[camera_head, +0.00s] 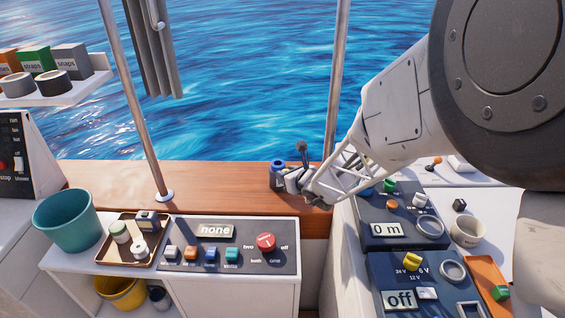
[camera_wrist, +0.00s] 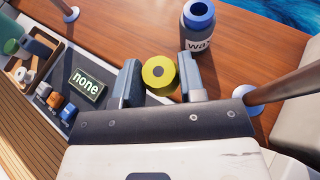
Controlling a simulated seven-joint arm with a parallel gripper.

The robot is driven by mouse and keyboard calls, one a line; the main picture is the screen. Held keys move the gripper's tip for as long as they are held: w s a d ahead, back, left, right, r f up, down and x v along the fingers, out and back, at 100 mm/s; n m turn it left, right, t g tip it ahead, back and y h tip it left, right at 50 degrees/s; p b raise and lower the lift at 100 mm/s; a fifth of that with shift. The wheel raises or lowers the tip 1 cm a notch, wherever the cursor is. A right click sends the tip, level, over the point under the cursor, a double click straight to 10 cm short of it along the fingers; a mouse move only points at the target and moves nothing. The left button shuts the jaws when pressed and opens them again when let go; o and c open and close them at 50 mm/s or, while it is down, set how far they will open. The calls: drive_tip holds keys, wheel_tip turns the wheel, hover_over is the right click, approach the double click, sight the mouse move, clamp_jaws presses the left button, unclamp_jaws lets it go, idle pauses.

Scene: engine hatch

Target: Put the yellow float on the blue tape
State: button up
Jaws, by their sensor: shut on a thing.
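The yellow float (camera_wrist: 159,73), round with a dark centre hole, is between the two fingers of my gripper (camera_wrist: 158,80) in the wrist view. The gripper is shut on it, above the wooden ledge. In the head view my gripper (camera_head: 298,181) is at the ledge's right part, and the float is hidden there. The blue tape (camera_wrist: 199,12) appears as a blue ring with a dark hole, on top of a grey container labelled "wax". It is beyond and right of the float, apart from it. In the head view the blue ring (camera_head: 278,163) is just left of my gripper.
The wooden ledge (camera_head: 220,178) is largely clear to the left, up to a metal post (camera_head: 140,110). Another post (camera_head: 337,80) stands behind my gripper. Below are a "none" switch panel (camera_head: 268,258), a tray (camera_head: 110,258) with small items and a teal bucket (camera_head: 66,222).

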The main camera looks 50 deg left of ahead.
drive_tip(key=shift+a, duration=0.15)
hover_over(279, 164)
drive_tip(key=shift+f, duration=0.7)
idle(0.4)
drive_tip(key=shift+f, duration=1.8)
drive_tip(key=o, duration=0.9)
drive_tip(key=shift+f, duration=0.1)
drive_tip(key=shift+v, duration=5.95)
